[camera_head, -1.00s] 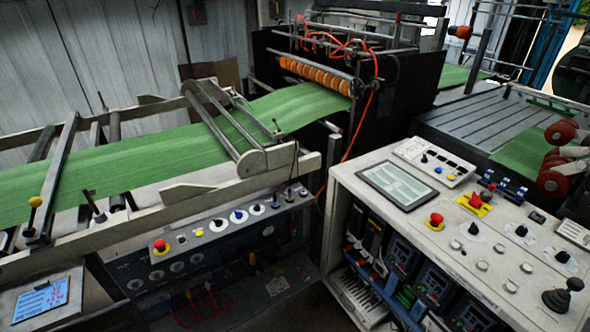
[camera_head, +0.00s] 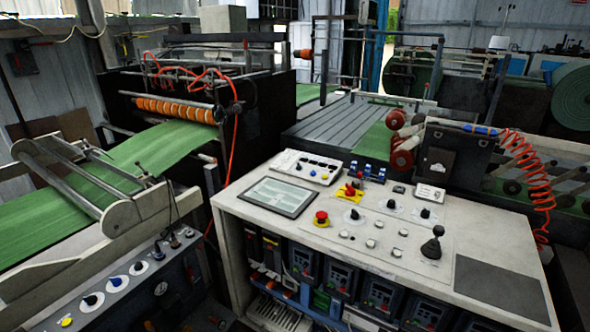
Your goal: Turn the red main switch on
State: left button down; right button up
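A red switch (camera_head: 350,189) sits on a yellow plate toward the back of the white control desk (camera_head: 270,238), right of the flat screen panel. It looks like a rotary handle, but it is too small to tell which way it points. Neither of my grippers is in view, and nothing touches the switch.
The desk also carries a screen (camera_head: 277,197), several black knobs and a black joystick (camera_head: 432,244). Drive units fill the shelf below. Green sack web (camera_head: 135,165) runs through the machine at left. A coiled orange hose (camera_head: 530,180) hangs at right.

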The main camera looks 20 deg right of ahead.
aim_at(349, 192)
jog(key=z, duration=3.25)
jog(key=k, duration=0.55)
jog(key=u, duration=1.5)
